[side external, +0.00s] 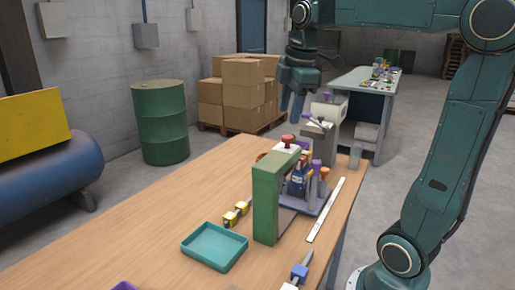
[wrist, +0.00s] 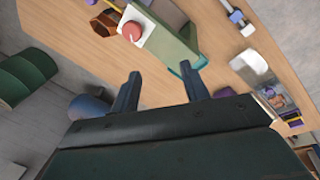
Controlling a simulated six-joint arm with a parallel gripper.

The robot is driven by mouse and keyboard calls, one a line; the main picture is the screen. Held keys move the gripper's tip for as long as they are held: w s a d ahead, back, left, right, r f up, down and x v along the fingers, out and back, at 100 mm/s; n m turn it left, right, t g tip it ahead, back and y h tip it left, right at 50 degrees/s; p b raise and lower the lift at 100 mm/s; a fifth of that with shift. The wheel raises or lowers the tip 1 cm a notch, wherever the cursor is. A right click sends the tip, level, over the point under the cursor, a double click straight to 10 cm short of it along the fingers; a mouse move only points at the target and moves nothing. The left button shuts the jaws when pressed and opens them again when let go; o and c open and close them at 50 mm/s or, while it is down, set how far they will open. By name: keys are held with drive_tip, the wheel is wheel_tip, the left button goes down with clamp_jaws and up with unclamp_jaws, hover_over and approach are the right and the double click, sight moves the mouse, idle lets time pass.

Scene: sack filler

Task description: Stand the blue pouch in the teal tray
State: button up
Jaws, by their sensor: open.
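The teal tray (side external: 214,246) lies near the front of the wooden table in the side view and looks empty. A dark blue item with a pale label, apparently the blue pouch (side external: 298,184), stands behind the green frame, partly hidden by it and by nearby handles. My gripper (side external: 291,112) is open and empty, above the far end of the table, well away from the tray and the blue item. In the wrist view its two fingers (wrist: 163,78) are spread with nothing between them. A teal edge (wrist: 196,63) shows just beyond the right finger.
The green frame (side external: 267,205) stands between the tray and a rack of upright handles (side external: 317,188). A yellow-and-black item (side external: 236,213), a white strip (side external: 326,210) and a blue-handled tool (side external: 299,273) lie nearby. The table's left side is clear.

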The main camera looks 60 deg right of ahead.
drive_tip(key=w+d+n, duration=0.1)
drive_tip(key=d, duration=0.1)
drive_tip(key=d+f+n, duration=0.1)
drive_tip(key=d, duration=0.2)
drive_tip(key=w+d+n+g, duration=0.1)
drive_tip(key=d, duration=0.2)
drive_tip(key=shift+w+d+f+n, duration=0.1)
drive_tip(key=shift+w+f+n, duration=0.05)
drive_tip(key=shift+w+n, duration=0.2)
drive_tip(key=d+f+n+g, duration=0.1)
drive_tip(key=d+f+n, duration=0.15)
drive_tip(key=d, duration=0.45)
drive_tip(key=n+y, duration=0.1)
drive_tip(key=n, duration=0.1)
hover_over(300, 160)
drive_tip(key=d, duration=0.2)
drive_tip(key=f, duration=1.1)
drive_tip(key=shift+w+a+f, duration=0.2)
drive_tip(key=shift+w+a, duration=0.05)
drive_tip(key=shift+f, duration=0.2)
drive_tip(key=shift+f, duration=3.5)
drive_tip(key=c, duration=0.8)
